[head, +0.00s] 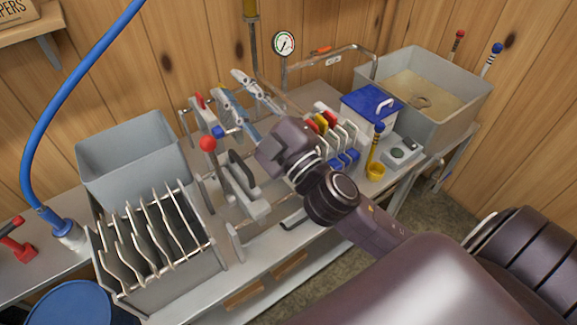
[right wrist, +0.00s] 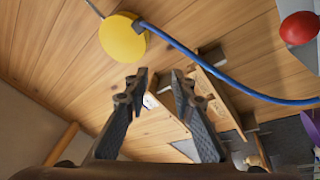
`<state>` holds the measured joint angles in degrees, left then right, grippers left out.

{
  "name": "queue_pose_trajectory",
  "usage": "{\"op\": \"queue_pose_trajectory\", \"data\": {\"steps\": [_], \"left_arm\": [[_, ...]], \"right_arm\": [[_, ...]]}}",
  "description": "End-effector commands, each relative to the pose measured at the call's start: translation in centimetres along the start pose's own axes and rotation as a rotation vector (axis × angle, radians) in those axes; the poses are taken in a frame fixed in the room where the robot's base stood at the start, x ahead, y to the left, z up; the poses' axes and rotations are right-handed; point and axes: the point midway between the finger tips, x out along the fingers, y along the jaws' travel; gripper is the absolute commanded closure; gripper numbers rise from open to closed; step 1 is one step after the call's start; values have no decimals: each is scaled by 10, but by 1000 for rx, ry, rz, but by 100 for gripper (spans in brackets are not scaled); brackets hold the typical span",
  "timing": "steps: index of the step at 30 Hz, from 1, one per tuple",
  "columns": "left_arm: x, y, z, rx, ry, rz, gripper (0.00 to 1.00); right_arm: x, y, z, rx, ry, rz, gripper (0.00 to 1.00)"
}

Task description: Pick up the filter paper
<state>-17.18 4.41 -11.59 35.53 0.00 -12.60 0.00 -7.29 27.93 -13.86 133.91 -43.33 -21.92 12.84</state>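My right gripper (head: 232,84) reaches in from the right over the bench in the head view. Its fingers are apart and empty, and they show open in the right wrist view (right wrist: 160,82). I cannot make out a filter paper sheet for certain. A box with lettering ending in "PERS" (head: 16,8) is cut off at the top left of the head view, on a wooden shelf (head: 30,28). My right gripper is well apart from it. In the right wrist view a small wooden shelf (right wrist: 212,88) shows beyond the fingertips. My left gripper is not in view.
A press with several pale plates (head: 150,240) and a grey bin (head: 130,150) stand left. A red-knobbed lever (head: 208,143) rises near my right arm. A blue hose (head: 80,90) hangs left. A white box with blue lid (head: 372,101) and a large pan (head: 455,120) stand right.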

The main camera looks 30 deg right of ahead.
Motion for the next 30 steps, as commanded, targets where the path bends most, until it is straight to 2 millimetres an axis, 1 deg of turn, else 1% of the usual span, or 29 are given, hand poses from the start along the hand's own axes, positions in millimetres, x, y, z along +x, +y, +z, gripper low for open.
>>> {"op": "queue_pose_trajectory", "data": {"steps": [1, 2, 3, 5, 6, 8, 9, 11, 12, 14, 15, 16, 17, 18, 19, 20, 21, 23, 24, 27, 30], "left_arm": [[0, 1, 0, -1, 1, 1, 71], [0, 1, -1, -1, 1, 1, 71], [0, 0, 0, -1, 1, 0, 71], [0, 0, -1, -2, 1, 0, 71], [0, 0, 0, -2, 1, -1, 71], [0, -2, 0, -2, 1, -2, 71], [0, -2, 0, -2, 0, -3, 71], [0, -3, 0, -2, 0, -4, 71], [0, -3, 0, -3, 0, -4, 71], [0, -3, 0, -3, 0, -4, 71], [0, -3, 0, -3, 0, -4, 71], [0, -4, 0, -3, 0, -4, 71], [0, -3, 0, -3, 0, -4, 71], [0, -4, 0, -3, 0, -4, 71], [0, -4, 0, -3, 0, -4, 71], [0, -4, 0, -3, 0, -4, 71], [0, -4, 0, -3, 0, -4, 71], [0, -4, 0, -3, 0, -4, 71], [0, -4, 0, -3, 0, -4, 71], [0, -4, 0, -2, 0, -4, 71], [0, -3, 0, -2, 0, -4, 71]], "right_arm": [[8, 4, -34, -90, 143, -3, 77], [10, 4, -54, -142, 226, -11, 77], [10, -1, -78, -213, 333, -28, 77], [4, -13, -108, -327, 486, -68, 77], [-1, -24, -124, -406, 582, -103, 77], [-12, -44, -139, -529, 713, -172, 77], [-21, -59, -143, -612, 792, -227, 77], [-34, -82, -140, -742, 894, -322, 77], [-42, -97, -131, -832, 951, -396, 77], [-54, -115, -109, -966, 1016, -517, 77], [-60, -124, -89, -1055, 1046, -607, 77], [-64, -129, -71, -1123, 1060, -678, 77], [-68, -131, -52, -1189, 1067, -752, 77], [-72, -131, -24, -1275, 1063, -855, 77], [-75, -128, -2, -1336, 1052, -934, 77], [-78, -123, 20, -1395, 1033, -1014, 77], [-81, -112, 49, -1464, 998, -1117, 77], [-85, -91, 88, -1553, 928, -1261, 77], [-88, -76, 110, -1599, 878, -1345, 77], [-95, -40, 151, -1675, 754, -1513, 77], [-100, -16, 172, -1709, 669, -1608, 77]]}}
